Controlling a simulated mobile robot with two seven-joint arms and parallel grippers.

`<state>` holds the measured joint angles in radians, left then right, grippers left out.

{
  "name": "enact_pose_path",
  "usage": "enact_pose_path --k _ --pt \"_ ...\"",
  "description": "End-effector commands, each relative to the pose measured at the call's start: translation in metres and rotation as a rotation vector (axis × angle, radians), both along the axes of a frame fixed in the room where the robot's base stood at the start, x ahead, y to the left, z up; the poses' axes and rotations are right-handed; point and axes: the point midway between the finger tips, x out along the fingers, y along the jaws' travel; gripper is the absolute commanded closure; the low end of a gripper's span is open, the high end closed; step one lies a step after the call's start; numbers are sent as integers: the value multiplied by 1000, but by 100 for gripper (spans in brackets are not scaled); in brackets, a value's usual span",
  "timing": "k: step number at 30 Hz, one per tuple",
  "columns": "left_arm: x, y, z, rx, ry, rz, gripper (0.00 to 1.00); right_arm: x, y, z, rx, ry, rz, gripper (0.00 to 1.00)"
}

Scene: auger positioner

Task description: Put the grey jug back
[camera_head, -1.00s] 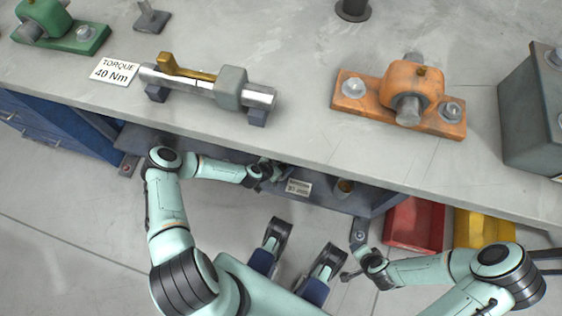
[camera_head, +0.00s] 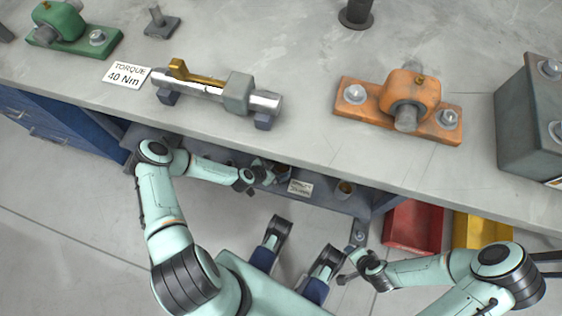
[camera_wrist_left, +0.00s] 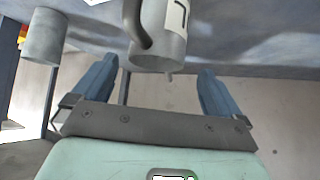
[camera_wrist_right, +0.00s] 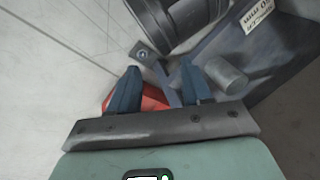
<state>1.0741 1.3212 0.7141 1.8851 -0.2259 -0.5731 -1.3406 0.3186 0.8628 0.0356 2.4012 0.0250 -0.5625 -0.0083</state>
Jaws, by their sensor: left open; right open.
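The grey jug (camera_wrist_left: 166,42) shows at the top of the left wrist view, with a curved dark handle on its left side and a white label. It lies just past the tips of my left gripper (camera_wrist_left: 155,75), between the lines of the two fingers. Those fingers are spread wide and nothing is between them. In the head view my left gripper (camera_head: 262,181) is at the front of the lower shelf, where the jug is hard to make out. My right gripper (camera_wrist_right: 157,72) is open and empty, away from the jug, low in front of the bench.
A grey cylindrical cup (camera_wrist_left: 44,38) stands on the lower shelf (camera_head: 325,203), beside a small white sign (camera_head: 300,187). The bench top (camera_head: 300,50) overhangs the shelf. A red bin (camera_head: 412,226) and a yellow bin (camera_head: 482,231) are under the bench to the right.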

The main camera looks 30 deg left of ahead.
Motion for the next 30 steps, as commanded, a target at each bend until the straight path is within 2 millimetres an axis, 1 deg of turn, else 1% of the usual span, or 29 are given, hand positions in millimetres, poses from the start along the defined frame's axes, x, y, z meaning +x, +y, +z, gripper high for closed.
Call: enact_pose_path --k 1,3,6,10,15,30 --pt "-10 3 12 0 2 -1 0 -6 3 8 8 14 7 51" --pt "-20 6 22 0 2 1 0 -13 7 13 18 35 15 51" --pt "-33 9 34 -2 4 0 0 -22 12 18 30 59 25 51" --pt "-43 12 44 -2 3 1 0 -30 15 23 39 79 33 51" --pt "-49 13 48 -2 3 0 0 -34 17 24 45 89 38 51" --pt "-49 13 48 -2 3 0 0 -33 17 24 44 88 37 51"
